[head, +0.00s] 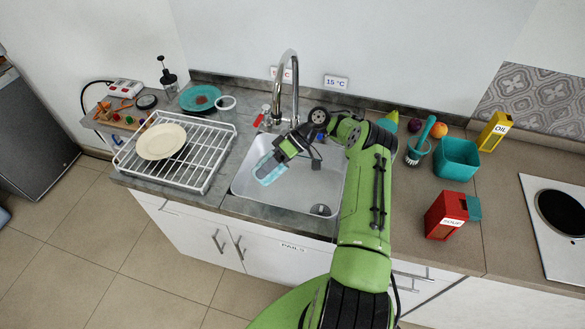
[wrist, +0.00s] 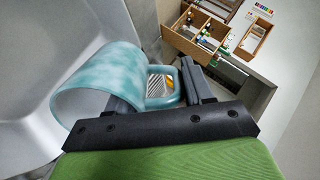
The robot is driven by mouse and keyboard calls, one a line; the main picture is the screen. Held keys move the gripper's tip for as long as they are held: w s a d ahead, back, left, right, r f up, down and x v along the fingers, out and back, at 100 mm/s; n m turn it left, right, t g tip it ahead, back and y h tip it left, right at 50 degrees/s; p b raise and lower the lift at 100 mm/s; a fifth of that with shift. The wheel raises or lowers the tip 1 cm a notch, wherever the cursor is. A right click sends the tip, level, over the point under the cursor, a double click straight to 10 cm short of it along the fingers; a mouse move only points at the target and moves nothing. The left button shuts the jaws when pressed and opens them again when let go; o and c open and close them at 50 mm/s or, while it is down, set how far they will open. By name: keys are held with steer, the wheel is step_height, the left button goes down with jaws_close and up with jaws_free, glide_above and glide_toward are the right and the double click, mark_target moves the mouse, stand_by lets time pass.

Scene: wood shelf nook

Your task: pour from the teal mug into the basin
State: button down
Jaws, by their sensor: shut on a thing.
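The teal mug (head: 268,169) is over the left part of the white sink basin (head: 300,195) in the head view. My gripper (head: 281,153) is shut on it, with the fingers (wrist: 155,78) on either side of the handle in the wrist view. The mug (wrist: 105,82) lies well tilted there, its open mouth facing down and left toward the pale basin wall (wrist: 45,40). I cannot see any contents or stream, and the inside of the mug is mostly hidden.
A chrome faucet (head: 288,75) stands behind the basin. A white dish rack (head: 205,160) with a plate is to the left. A teal container (head: 457,158), a brush (head: 421,142), a red box (head: 446,214) and a yellow box (head: 494,132) stand to the right.

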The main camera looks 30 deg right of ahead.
steer(key=f+h+b, duration=0.1)
steer(key=b, duration=0.1)
steer(key=f+h+b, duration=0.1)
steer(key=shift+a+b, duration=0.35)
steer(key=shift+a, duration=0.05)
steer(key=a+f+h+b, duration=0.1)
steer(key=h+b, duration=0.1)
steer(key=b, duration=0.3)
steer(key=shift+f, duration=0.35)
step_height(320, 180, up, 7)
steer(key=a+h+p, duration=0.2)
steer(key=p, duration=0.1)
steer(key=shift+w+a+f+g+h+b, duration=0.1)
steer(key=shift+a+f+h+b, duration=0.8)
steer(key=shift+b, duration=1.45)
steer(key=shift+w+a+f+g+h+b, duration=0.1)
steer(key=shift+a+f+h+b, duration=0.2)
steer(key=shift+f+h+b, duration=1.2)
steer(key=shift+w+a+f+g+h+b, duration=0.1)
steer(key=shift+a+f+h+b, duration=0.4)
steer(key=shift+f+b, duration=1.85)
